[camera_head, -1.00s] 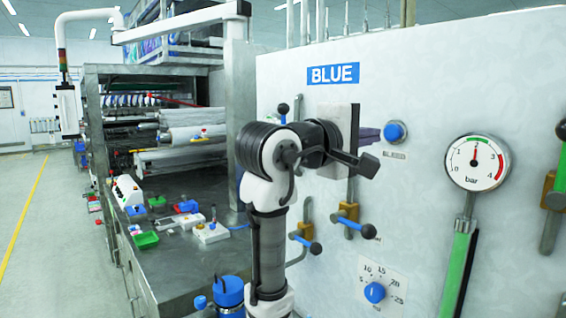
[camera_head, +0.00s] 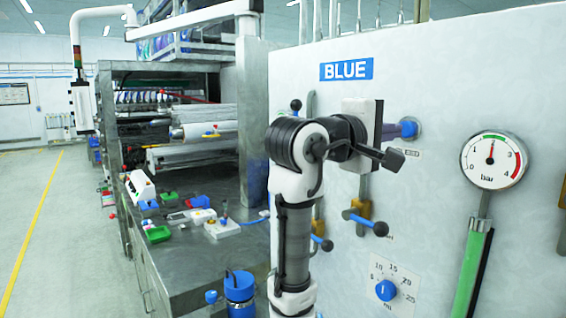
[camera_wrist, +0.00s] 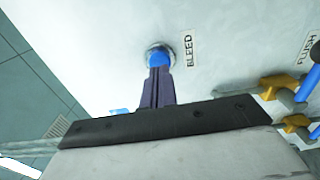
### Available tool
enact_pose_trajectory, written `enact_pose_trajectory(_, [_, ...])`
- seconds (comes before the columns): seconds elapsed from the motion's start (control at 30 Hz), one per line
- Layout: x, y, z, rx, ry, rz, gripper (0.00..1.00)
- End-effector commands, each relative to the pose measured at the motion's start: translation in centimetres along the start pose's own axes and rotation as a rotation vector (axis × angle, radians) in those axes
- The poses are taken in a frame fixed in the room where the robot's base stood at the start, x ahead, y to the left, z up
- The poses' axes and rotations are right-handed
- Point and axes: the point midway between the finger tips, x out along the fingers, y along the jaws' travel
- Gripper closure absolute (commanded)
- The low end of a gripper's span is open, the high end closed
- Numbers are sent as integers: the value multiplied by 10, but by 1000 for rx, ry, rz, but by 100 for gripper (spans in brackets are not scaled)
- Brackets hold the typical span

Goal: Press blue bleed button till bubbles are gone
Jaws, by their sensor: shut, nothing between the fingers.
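The blue bleed button (camera_head: 409,128) sits in a round collar on the pale panel. My gripper (camera_head: 402,130) is shut and empty, with dark purple fingers side by side. In the wrist view the tips of my gripper (camera_wrist: 159,69) overlap the button's lower part and seem to touch it; how far it is pressed in cannot be told. The pressure gauge (camera_head: 494,160) has its needle near 2 bar. No bubbles can be made out in the green sight tube (camera_head: 472,262).
A blue-handled valve (camera_head: 364,222) and a blue dosing knob (camera_head: 386,290) are below the button. In the wrist view, brass valve parts (camera_wrist: 285,90) are to the right, near the FLUSH label. A cluttered metal bench (camera_head: 190,262) is at left, with open floor beyond.

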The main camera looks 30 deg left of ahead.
Motion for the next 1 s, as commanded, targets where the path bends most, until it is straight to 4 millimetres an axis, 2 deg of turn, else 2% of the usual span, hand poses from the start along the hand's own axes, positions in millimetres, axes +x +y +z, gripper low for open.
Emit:
enact_pose_trajectory(0.8, [25, 0, 0, 0, 0, 0, 100])
enact_pose_trajectory(1.0, [22, 0, 0, 0, 0, 1, 100])
